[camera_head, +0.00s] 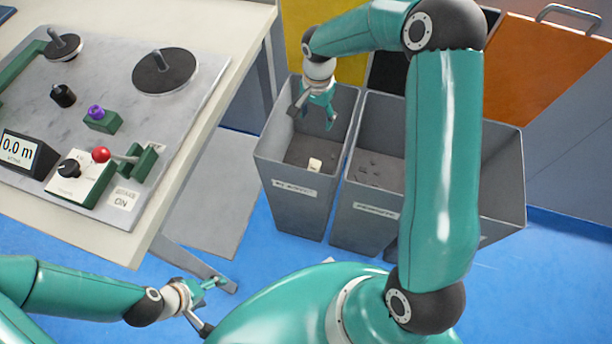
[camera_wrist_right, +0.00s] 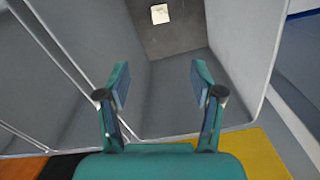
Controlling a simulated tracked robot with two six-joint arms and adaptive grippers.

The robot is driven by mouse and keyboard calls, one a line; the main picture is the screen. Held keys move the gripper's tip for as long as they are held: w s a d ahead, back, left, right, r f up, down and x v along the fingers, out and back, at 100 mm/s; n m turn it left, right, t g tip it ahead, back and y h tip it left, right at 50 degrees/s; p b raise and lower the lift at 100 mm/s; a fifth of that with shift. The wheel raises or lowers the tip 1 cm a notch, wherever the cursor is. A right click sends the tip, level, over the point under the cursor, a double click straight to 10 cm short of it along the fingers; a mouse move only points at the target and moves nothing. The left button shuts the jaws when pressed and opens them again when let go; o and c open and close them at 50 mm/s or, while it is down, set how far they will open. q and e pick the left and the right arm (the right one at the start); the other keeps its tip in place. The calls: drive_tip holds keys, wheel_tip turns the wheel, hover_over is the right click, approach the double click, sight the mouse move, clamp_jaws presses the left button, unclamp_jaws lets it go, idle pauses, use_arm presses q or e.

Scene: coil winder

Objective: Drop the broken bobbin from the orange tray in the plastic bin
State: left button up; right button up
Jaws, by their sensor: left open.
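A small whitish piece (camera_head: 315,165) lies on the floor of the left grey bin (camera_head: 290,210); it also shows in the right wrist view (camera_wrist_right: 160,14). It may be the broken bobbin, but it is too small to tell. The bin's label is not readable. My right gripper (camera_head: 318,112) is over this bin's mouth, pointing down, apart from the piece. In the right wrist view (camera_wrist_right: 160,80) its fingers are spread with nothing between them. My left gripper (camera_head: 212,302) is open, low beside the table. I see no orange tray.
A middle grey bin (camera_head: 365,215) with dark bits and another grey bin (camera_head: 505,180) stand to the right, partly behind my right arm. Yellow, black and orange panels (camera_head: 540,65) stand behind. The winder table (camera_head: 190,195) is at left. Blue floor shows between.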

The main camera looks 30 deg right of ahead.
drive_tip(key=shift+r, duration=0.1)
wheel_tip(320, 180, up, 12)
idle(0.6)
idle(0.4)
